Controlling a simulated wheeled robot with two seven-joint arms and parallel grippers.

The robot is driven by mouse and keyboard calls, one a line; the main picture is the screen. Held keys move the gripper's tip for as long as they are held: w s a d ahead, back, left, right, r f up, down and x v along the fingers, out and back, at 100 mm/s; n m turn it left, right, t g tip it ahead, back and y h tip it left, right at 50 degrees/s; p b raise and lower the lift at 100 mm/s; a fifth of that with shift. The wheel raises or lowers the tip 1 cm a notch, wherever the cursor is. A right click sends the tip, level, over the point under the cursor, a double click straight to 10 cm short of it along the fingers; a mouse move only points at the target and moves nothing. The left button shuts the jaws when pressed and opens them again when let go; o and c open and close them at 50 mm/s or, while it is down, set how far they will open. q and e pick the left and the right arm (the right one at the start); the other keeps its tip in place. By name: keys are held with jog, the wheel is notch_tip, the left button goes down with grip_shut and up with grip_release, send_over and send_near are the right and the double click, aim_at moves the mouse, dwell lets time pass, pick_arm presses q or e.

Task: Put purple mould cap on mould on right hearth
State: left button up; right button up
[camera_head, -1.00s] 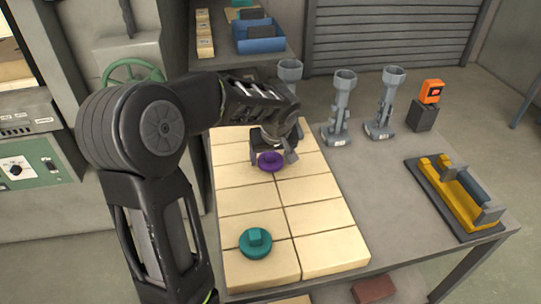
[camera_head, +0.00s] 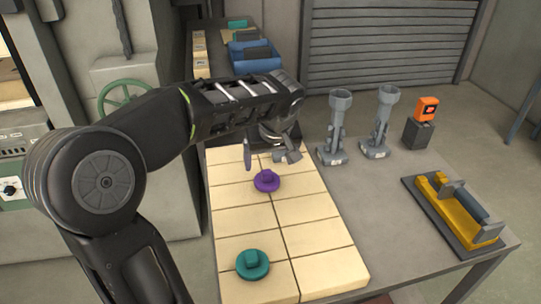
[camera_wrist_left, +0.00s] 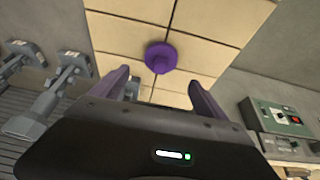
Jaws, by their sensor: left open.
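The purple mould cap (camera_head: 267,182), a round disc with a knob on top, sits on the pale tiled slab (camera_head: 237,219). It also shows in the left wrist view (camera_wrist_left: 161,57), beyond the fingertips. My left gripper (camera_head: 268,155) is open and empty, above and just behind the cap, apart from it. Its two purple-grey fingers (camera_wrist_left: 158,84) show spread in the wrist view. A similar teal cap (camera_head: 252,265) sits at the slab's near end. I cannot make out the mould or the right hearth for certain. My right gripper is not in view.
Two grey upright stands (camera_head: 333,127) (camera_head: 380,122) stand right of the slab. An orange device on a dark block (camera_head: 421,130) and a yellow-and-grey fixture (camera_head: 455,210) lie farther right. A blue bin (camera_head: 255,57) is at the back. The table's right middle (camera_head: 375,210) is clear.

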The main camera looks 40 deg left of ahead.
pick_arm(q)
jog(key=shift+v, duration=1.6)
jog(key=shift+f, duration=0.1)
